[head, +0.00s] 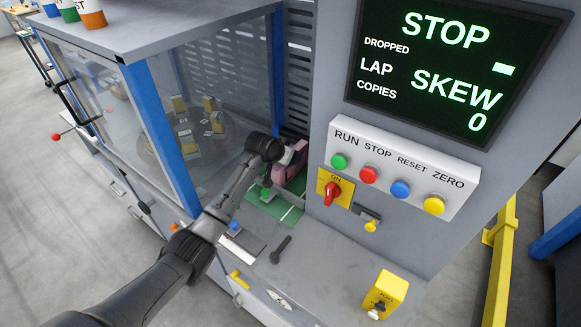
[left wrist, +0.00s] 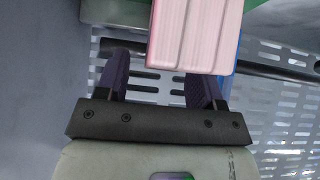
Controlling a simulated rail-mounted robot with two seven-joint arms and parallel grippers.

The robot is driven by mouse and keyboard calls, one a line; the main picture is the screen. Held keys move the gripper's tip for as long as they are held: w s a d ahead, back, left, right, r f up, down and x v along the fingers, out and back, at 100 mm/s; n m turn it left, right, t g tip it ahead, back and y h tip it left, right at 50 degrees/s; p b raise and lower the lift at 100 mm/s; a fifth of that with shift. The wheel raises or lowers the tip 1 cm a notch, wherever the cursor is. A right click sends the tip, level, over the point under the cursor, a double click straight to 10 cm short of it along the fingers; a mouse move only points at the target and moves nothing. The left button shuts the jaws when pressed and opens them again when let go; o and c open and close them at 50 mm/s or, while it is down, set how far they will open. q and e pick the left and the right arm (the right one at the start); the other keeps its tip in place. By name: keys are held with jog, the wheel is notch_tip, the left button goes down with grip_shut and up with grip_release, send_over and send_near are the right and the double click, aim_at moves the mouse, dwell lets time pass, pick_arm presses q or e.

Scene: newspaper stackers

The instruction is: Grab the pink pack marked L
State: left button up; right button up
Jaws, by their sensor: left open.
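A pink pack (head: 291,174) stands in the recess at the machine's front, beside a green pad (head: 270,202). No letter L is readable on it. My left gripper (head: 296,154) is right at the pack, with its fingers mostly hidden in the head view. In the left wrist view the pack (left wrist: 195,35) is large at the top, right of centre. My open left gripper (left wrist: 163,72) has its purple fingers apart there. The pack overlaps the right finger's end. I cannot tell whether they touch. My right gripper is in neither view.
A slotted metal panel (head: 300,52) rises behind the recess. A control box (head: 400,178) with coloured buttons and a red knob (head: 332,193) are close to its right. A black-handled tool (head: 281,249) lies on the grey ledge in front. A glazed enclosure stands left.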

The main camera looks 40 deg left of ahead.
pick_arm(q)
jog(key=shift+x, duration=1.15)
jog(key=shift+c, duration=0.3)
grip_shut()
